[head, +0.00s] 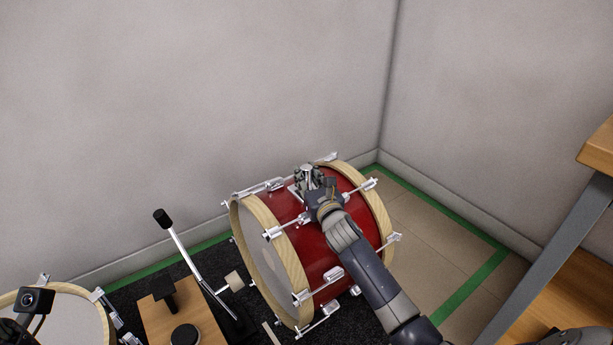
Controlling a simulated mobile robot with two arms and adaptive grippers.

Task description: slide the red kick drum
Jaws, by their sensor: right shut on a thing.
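The red kick drum (317,248) lies on its side on the floor near the room's corner. It has a red shell, pale wooden hoops and chrome lugs, and its drumhead faces left. My right arm reaches in from the bottom right. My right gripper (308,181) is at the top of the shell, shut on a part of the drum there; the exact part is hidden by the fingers.
A pedal with a beater (234,282) stands left of the drum on a dark mat (128,302). A wooden box (196,318) and another drum (62,312) are at lower left. Green tape (470,285) marks bare floor right of the drum. A wooden table (597,150) stands at far right.

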